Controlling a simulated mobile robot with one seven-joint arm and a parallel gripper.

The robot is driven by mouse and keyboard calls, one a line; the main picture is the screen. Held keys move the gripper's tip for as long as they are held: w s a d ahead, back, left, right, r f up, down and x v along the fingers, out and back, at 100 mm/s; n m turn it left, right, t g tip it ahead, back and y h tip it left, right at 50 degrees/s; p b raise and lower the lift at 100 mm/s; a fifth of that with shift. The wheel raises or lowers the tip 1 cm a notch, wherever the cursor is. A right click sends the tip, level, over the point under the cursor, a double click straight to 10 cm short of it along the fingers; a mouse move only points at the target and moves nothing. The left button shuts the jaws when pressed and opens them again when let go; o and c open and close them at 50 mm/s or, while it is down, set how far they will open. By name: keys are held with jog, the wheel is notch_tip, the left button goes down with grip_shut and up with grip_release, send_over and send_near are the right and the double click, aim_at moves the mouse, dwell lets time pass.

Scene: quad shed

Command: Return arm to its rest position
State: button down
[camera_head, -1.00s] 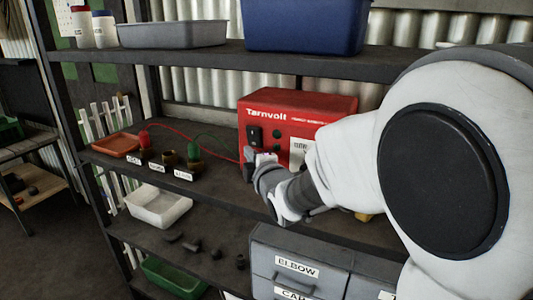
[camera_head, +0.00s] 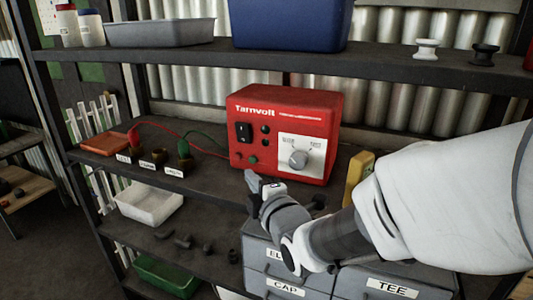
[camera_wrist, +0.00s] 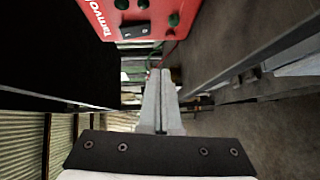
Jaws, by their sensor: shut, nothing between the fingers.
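My gripper (camera_head: 252,181) is in front of the middle shelf, just below the front of the red Tarnvolt box (camera_head: 285,133). It appears apart from the box and holds nothing. In the wrist view its two grey fingers (camera_wrist: 160,85) are together, and the red box (camera_wrist: 140,18) shows at the top. My white arm reaches in from the right side of the head view. The box has a black switch, a dial on a white plate, and red and green leads running left to small labelled holders (camera_head: 160,158).
Grey labelled drawers (camera_head: 300,283) stand just under my forearm. A yellow object (camera_head: 357,172) is right of the box. A blue bin (camera_head: 290,25) is on the upper shelf. A white tray (camera_head: 150,207) and a green tray (camera_head: 167,277) are lower left. Open floor lies at far left.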

jog(key=s+d+f+m+g+h, duration=0.1)
jog(key=s+d+m+g+h, duration=0.5)
jog(key=d+m, duration=0.65)
jog(key=s+d+m+g, duration=0.1)
jog(key=s+d+m, duration=0.15)
jog(key=s, duration=0.35)
jog(key=s+d+f+m+g+h, duration=0.1)
jog(key=s+d+m, duration=0.1)
jog(key=s+m, duration=0.25)
jog(key=s+d+m+g, duration=0.2)
jog(key=s+d+m, duration=0.1)
jog(key=s, duration=0.4)
notch_tip(320, 180, up, 20)
jog(key=p, duration=2)
jog(key=shift+w+a, duration=0.15)
jog(key=shift+w, duration=0.3)
